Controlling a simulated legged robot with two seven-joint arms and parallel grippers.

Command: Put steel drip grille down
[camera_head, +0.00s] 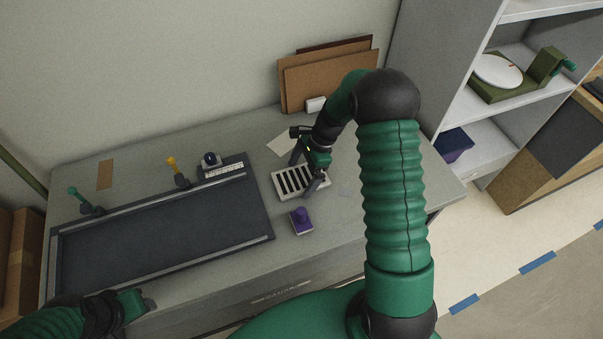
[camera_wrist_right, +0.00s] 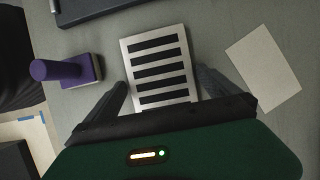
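The steel drip grille (camera_head: 282,185) is a pale plate with dark slots. It appears to lie flat on the grey counter, right of the large dark tray, and shows clearly in the right wrist view (camera_wrist_right: 160,84). My right gripper (camera_head: 306,170) is over the grille. In the right wrist view its two fingers (camera_wrist_right: 162,80) stand apart, one on each side of the grille, with slim gaps visible between fingers and plate edges. My left gripper (camera_head: 143,303) is at the lower left by the counter's front edge; its fingers are too unclear to read.
A purple-handled stamp-like block (camera_head: 302,221) stands close in front of the grille. A pale card (camera_head: 281,145) lies behind it. The dark tray (camera_head: 262,214) with small levers fills the counter's left. Brown boards (camera_head: 300,85) lean at the wall; a shelf (camera_head: 500,143) stands right.

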